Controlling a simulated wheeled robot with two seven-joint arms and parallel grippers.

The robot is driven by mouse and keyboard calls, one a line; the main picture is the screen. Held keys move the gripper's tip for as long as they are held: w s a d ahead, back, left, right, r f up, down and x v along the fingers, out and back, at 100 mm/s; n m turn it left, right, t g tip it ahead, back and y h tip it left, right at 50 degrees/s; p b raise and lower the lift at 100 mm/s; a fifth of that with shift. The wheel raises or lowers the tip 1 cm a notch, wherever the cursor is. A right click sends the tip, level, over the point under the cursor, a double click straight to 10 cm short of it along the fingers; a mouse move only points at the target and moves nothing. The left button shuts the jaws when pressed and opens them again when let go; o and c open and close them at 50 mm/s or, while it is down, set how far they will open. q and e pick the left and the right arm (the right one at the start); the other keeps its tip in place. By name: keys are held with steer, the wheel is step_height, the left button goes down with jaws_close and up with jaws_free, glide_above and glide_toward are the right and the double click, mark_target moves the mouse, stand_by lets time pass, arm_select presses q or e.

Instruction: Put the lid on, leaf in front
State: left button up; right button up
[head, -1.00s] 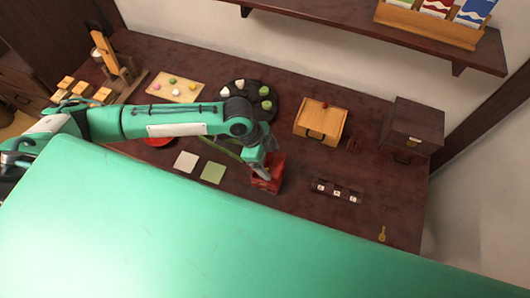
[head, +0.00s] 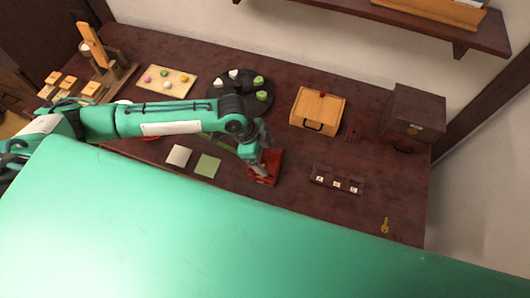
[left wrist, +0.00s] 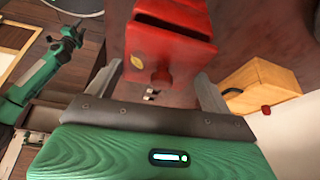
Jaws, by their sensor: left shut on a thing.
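My left gripper (head: 261,166) reaches down over a small red box (head: 272,174) on the dark table. In the left wrist view the two fingers (left wrist: 158,78) stand on either side of a red lacquered piece, which I take to be the lid (left wrist: 180,67). The gripper is shut on this piece. My arm hides part of the box in the head view, and I cannot tell whether lid and box are touching. My right gripper is out of view.
A wooden box (head: 317,107) with a red knob stands behind and right. A dark chest (head: 413,115) is at the far right. A dark rack (head: 337,181) with small white tiles and a brass key (head: 385,226) lie right. A green square (head: 207,166) lies left.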

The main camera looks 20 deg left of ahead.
arm_select(q)
steer(key=shift+f, duration=0.8)
steer(key=o, duration=0.9)
steer(key=shift+c, duration=0.2)
steer(key=shift+a+r, duration=0.15)
steer(key=shift+r, duration=0.15)
steer(key=b+v, duration=0.2)
steer(key=v, duration=1.1)
